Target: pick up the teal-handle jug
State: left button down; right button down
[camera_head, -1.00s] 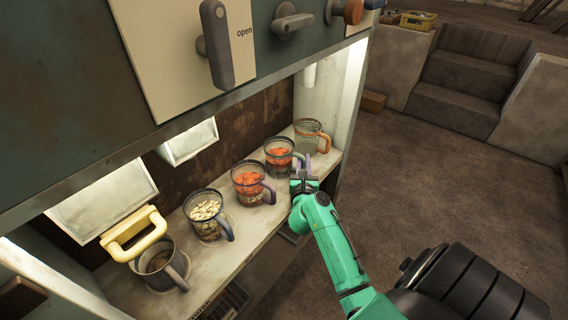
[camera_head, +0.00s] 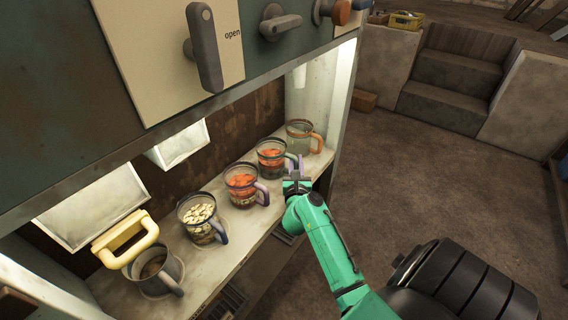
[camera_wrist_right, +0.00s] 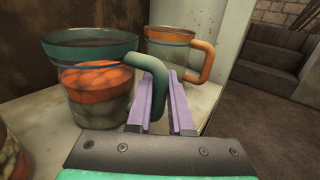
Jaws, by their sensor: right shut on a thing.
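The teal-handle jug (camera_head: 271,154) stands on the shelf, second from the far end of the row, with orange pieces above paler ones inside. It also shows at the left of the right wrist view (camera_wrist_right: 88,80), with its teal rim and handle. My right gripper (camera_head: 296,168) reaches the jug's handle from the front side of the shelf. In the right wrist view its purple fingers (camera_wrist_right: 165,105) are on either side of the teal handle (camera_wrist_right: 153,85), shut on it. The jug is upright and appears to rest on the shelf. My left gripper is not in view.
An orange-handle jug (camera_head: 299,138) stands just beyond. Nearer are a purple-handle jug (camera_head: 241,184), a blue-handle jug (camera_head: 198,217) and a grey-handle jug (camera_head: 157,270). A pale yellow handle (camera_head: 126,239) is behind the last. The panel with levers (camera_head: 205,50) overhangs the shelf (camera_head: 228,250).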

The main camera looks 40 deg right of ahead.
jog(key=shift+f, duration=0.15)
